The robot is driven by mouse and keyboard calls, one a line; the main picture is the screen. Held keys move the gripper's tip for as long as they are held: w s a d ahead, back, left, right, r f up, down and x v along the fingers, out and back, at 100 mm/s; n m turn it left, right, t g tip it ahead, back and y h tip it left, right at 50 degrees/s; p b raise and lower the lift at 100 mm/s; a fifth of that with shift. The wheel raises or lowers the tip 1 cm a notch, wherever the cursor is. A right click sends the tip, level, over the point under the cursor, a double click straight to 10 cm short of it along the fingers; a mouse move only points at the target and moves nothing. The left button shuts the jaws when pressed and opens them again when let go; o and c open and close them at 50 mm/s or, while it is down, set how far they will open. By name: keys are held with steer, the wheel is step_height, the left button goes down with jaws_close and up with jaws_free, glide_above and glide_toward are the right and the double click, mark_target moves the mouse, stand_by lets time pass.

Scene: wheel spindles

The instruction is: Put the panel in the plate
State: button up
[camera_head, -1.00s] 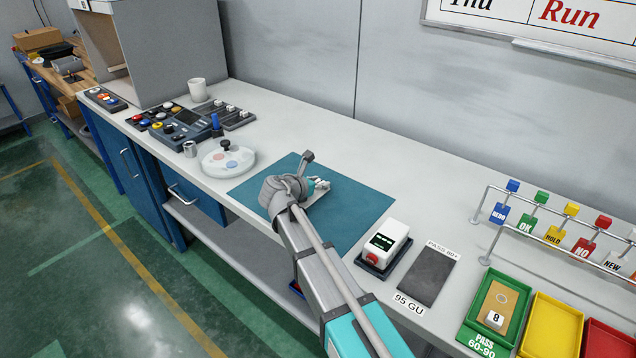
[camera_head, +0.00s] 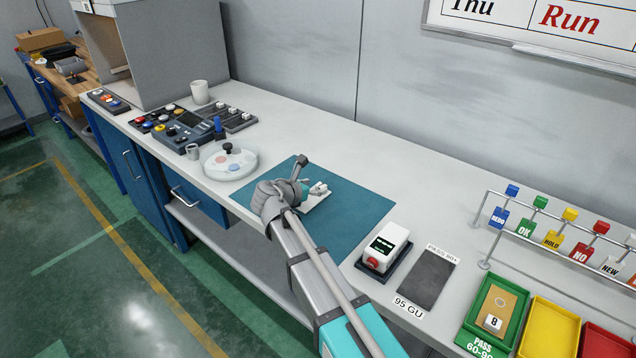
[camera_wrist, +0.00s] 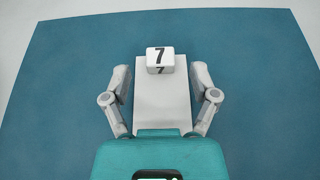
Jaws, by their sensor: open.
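The panel, a pale grey rectangle with a white block marked 7 at its far end, lies on the teal mat (camera_head: 352,205). It shows as the panel (camera_wrist: 162,105) in the wrist view and partly as the panel (camera_head: 317,201) in the head view, where my gripper hides some of it. My gripper (camera_wrist: 160,76) is open, with one finger on each side of the panel and small gaps at the tips. In the head view my gripper (camera_head: 303,188) is low over the mat. A dark grey flat plate (camera_head: 428,280) labelled 95 GU lies bare at the right.
A white meter (camera_head: 386,247) stands between mat and dark plate. A round white dish (camera_head: 229,161) with a knob is left of the mat. Green (camera_head: 517,322), yellow and red trays and a tag rail (camera_head: 487,230) stand at right; the green one holds a tan panel marked 8.

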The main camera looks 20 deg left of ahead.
steer(key=p+v, duration=0.2)
steer(key=v, duration=0.6)
steer(key=shift+p, duration=0.35)
steer(key=shift+s+a+r, duration=0.1)
steer(key=shift+s+r, duration=0.1)
steer(key=shift+s, duration=0.2)
